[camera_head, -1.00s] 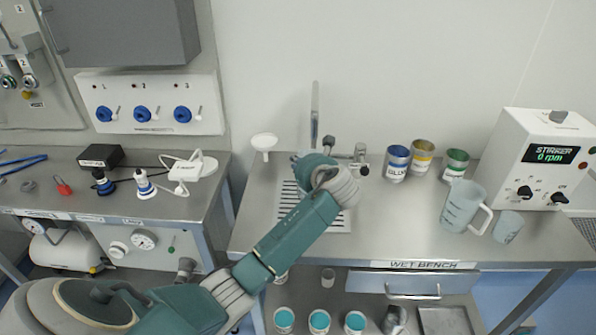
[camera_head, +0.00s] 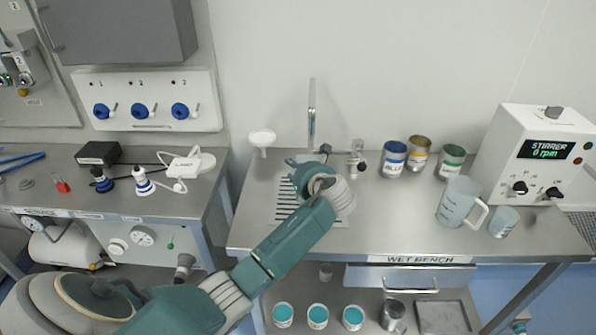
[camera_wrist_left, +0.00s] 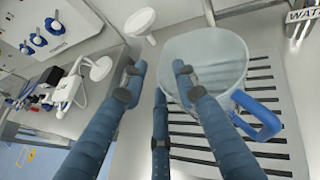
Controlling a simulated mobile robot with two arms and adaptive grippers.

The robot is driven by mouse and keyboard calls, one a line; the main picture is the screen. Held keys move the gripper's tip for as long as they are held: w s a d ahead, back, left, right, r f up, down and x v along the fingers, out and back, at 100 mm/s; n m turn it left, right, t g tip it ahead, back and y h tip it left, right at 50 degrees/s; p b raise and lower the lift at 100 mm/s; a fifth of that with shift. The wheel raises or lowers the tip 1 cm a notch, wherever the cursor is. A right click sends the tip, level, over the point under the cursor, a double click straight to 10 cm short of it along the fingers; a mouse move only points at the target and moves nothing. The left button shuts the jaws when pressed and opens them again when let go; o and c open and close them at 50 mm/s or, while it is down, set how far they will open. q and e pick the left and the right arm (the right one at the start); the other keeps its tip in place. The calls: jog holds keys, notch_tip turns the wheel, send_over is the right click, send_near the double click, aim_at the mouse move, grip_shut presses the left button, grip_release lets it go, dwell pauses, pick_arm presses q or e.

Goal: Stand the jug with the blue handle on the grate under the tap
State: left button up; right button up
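The jug with the blue handle (camera_wrist_left: 205,57) is a pale translucent vessel in the left wrist view, above or on the slotted grate (camera_wrist_left: 270,72). Its blue handle (camera_wrist_left: 258,118) points toward the lower right. Whether its base touches the grate is hidden. My left gripper (camera_wrist_left: 157,78) has its fingers spread beside the jug; one finger overlaps the jug's near left side. In the head view my left arm hides most of the jug, and the grate (camera_head: 285,204) shows beside it. The tap (camera_head: 312,110) rises behind the grate. My right gripper is not in view.
A white funnel (camera_head: 262,139) stands left of the tap. Several labelled cans (camera_head: 394,160), a clear jug with a pale handle (camera_head: 458,203), a small beaker (camera_head: 503,222) and the stirrer box (camera_head: 535,155) occupy the bench's right side. The bench's front middle is clear.

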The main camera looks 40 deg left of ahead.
pick_arm(q)
jog(key=b+v, duration=0.1)
jog(key=v, duration=1.1)
jog(key=shift+b, duration=0.3)
jog(key=shift+s, duration=0.1)
